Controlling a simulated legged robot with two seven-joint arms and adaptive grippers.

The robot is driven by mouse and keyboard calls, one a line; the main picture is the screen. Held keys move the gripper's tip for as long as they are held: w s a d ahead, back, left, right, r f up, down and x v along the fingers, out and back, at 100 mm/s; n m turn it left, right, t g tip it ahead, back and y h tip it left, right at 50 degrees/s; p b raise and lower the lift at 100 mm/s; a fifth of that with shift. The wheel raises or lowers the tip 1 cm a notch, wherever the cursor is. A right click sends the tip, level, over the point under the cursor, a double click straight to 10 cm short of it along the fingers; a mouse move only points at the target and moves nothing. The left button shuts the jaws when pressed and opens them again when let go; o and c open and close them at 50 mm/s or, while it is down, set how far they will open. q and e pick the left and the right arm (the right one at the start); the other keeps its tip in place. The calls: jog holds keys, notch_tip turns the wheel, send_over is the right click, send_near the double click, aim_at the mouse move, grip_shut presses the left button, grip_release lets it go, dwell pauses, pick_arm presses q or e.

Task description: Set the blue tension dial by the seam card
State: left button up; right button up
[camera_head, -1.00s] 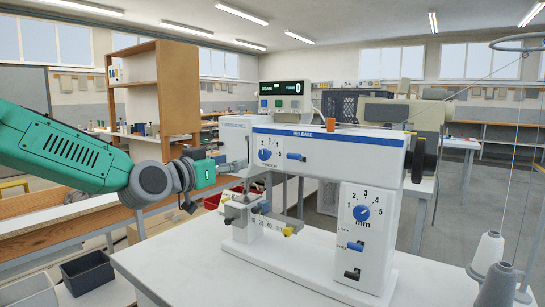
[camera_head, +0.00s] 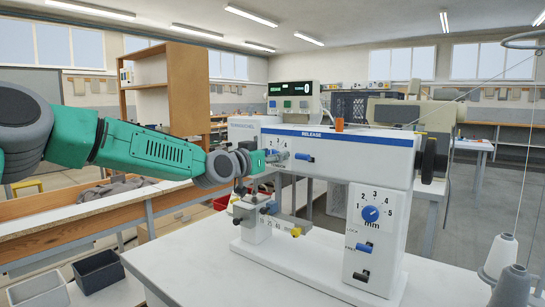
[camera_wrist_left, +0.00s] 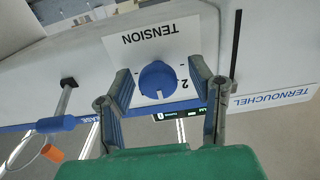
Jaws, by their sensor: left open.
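The blue tension dial (camera_wrist_left: 158,80) sits on a white plate marked TENSION on the press face, upside down in the left wrist view. A digit 2 shows beside it. My left gripper (camera_wrist_left: 160,76) is open, with one finger on either side of the dial and a gap to it. In the head view my left gripper (camera_head: 278,158) reaches the press from the left and mostly hides the dial. I cannot make out a seam card. My right gripper is not in view.
A blue-tipped lever (camera_head: 303,157) lies right of the tension dial. A blue mm dial (camera_head: 370,214) is lower right. A display box (camera_head: 293,100) stands behind. Thread cones (camera_head: 500,255) stand at front right.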

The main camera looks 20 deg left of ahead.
pick_arm(q)
grip_shut()
jog(key=n, duration=0.4)
jog(key=shift+a+f+n, duration=0.1)
jog(key=shift+n, duration=0.2)
jog(key=shift+n+b, duration=0.45)
jog(key=shift+n, duration=1.55)
